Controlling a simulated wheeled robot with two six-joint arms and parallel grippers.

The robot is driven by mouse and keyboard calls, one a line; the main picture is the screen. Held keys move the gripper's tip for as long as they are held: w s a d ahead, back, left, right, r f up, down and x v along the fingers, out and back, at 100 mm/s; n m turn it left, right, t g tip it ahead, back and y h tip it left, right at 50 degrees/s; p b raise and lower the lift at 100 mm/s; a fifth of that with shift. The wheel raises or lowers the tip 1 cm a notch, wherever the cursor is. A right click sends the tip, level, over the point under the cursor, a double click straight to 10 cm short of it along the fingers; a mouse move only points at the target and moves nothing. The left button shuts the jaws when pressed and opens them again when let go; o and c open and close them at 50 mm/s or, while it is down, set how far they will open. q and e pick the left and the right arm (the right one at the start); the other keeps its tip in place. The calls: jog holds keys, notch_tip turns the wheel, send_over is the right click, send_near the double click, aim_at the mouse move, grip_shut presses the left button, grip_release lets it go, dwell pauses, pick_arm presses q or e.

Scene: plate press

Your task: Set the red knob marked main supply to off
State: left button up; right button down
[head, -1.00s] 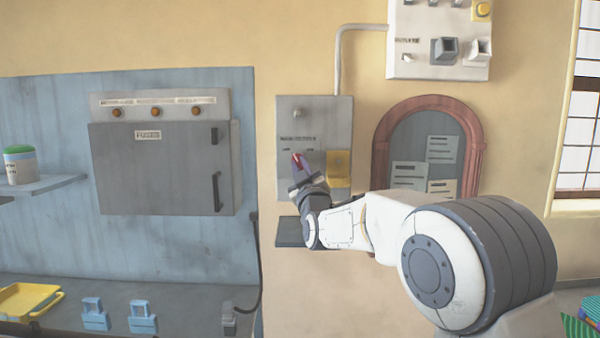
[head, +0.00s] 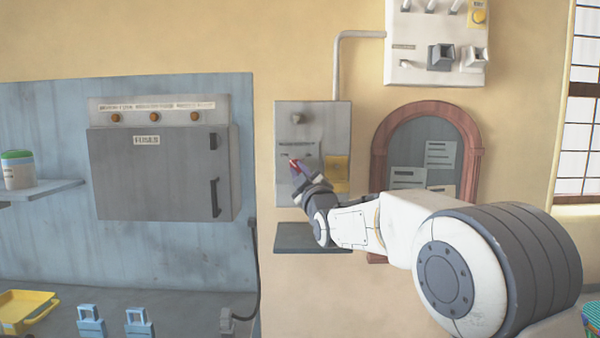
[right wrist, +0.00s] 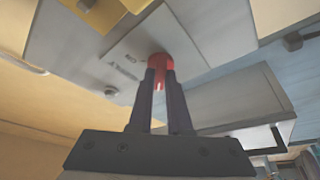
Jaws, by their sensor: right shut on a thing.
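The red knob (right wrist: 160,66) sits on the grey panel (head: 338,115) on the wall. In the head view only a bit of red (head: 293,163) shows at my fingertips. My right gripper (head: 298,170) is shut on the knob. In the right wrist view, its two dark fingers (right wrist: 160,80) lie on either side of the knob. The knob's pointer and its marked setting cannot be made out, and the lettering on the panel is too small to read. My left gripper is not in view.
A yellow label (head: 335,170) is on the panel's right side, and a small dark shelf (head: 295,238) is below. A grey fuse box (head: 160,178) hangs to the left. A red-framed notice board (head: 474,150) and a white switch box (head: 408,70) are to the right.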

jog(key=c, duration=0.9)
grip_release()
jog(key=shift+o, duration=0.2)
jog(key=b+v, duration=0.3)
jog(key=v, duration=0.7)
jog(key=shift+s+f, duration=0.2)
